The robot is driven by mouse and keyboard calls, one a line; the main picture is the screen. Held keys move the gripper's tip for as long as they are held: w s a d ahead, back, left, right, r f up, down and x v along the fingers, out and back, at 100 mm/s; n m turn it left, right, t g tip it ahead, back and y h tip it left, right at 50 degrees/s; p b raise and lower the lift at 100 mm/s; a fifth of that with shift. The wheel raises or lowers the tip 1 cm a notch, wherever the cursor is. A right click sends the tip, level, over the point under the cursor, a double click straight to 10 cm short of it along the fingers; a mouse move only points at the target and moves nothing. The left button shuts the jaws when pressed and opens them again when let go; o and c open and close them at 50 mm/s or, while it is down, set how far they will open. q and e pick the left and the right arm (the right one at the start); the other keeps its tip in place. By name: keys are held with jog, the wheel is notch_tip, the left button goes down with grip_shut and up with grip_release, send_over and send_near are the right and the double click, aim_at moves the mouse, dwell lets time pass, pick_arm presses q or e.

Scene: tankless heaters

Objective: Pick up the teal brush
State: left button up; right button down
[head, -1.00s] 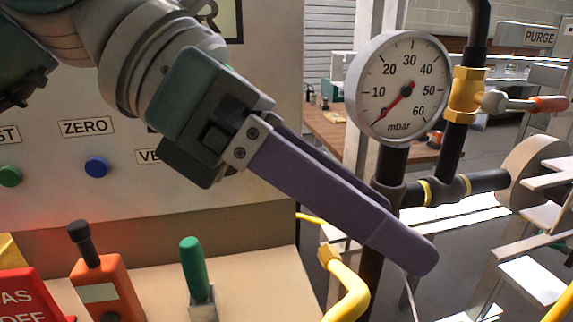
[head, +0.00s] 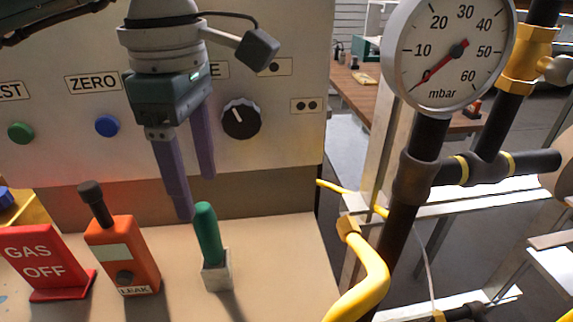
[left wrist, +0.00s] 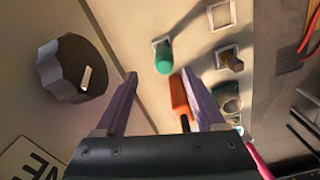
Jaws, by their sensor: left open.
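The teal brush (head: 207,235) stands upright on the beige shelf, its lower end in a small pale square holder (head: 216,277). Only its handle shows. It also appears in the left wrist view (left wrist: 163,60), ahead of and between the fingers. My left gripper (head: 195,195) points down, open and empty, with its purple fingers just above and behind the brush top in the head view. In the left wrist view my left gripper (left wrist: 158,75) has its fingers apart. My right gripper is not in view.
An orange leak detector (head: 124,260) and a red GAS OFF sign (head: 38,262) stand left of the brush. A panel with a black knob (head: 241,119) is behind. A yellow pipe (head: 368,270) and a pressure gauge (head: 447,52) are at right.

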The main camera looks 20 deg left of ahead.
aim_at(202, 208)
pick_arm(q)
jog(key=f, duration=0.4)
jog(key=shift+s+d+f, duration=0.2)
jog(key=shift+s+f, duration=0.1)
jog(key=shift+c, duration=0.3)
grip_shut()
